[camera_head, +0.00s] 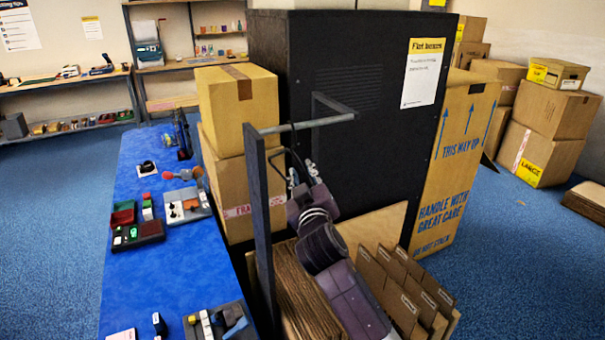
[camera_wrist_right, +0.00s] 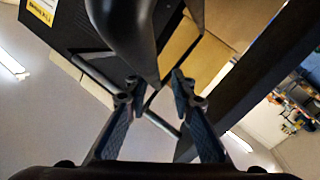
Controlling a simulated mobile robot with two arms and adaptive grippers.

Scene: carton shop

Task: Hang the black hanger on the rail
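The black hanger (camera_head: 274,154) shows as a thin dark curve just under the rail in the head view. In the right wrist view the hanger (camera_wrist_right: 126,35) is a large dark curved shape that narrows down towards the fingertips. The grey rail (camera_head: 325,122) runs from a dark upright post, above my right gripper. The rail (camera_wrist_right: 97,72) also crosses behind the fingers in the wrist view. My left gripper is not in view.
The rail's dark post (camera_head: 261,220) stands left of my right arm. A black cabinet (camera_head: 330,55) and stacked cartons (camera_head: 237,100) stand behind. A blue table (camera_head: 150,280) with small items is at left.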

